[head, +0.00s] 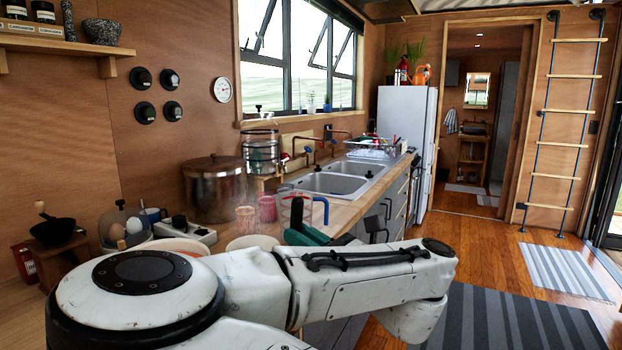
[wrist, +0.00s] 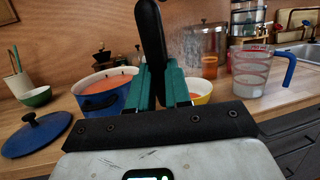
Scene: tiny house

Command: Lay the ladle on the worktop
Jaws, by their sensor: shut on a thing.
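My gripper (wrist: 154,92) has green fingers closed on a black ladle (wrist: 151,35). In the wrist view the ladle's dark shaft stands nearly upright between the fingers; its bowl end cannot be made out. The wooden worktop (wrist: 232,110) runs behind and below the gripper, with a bare stretch to the right. In the head view my gripper (head: 305,234) shows as green parts behind my white arm, over the front part of the worktop (head: 348,211). The arm hides much there.
A measuring jug (wrist: 251,82) with a blue handle is at right. A sink (head: 333,184) lies farther along.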

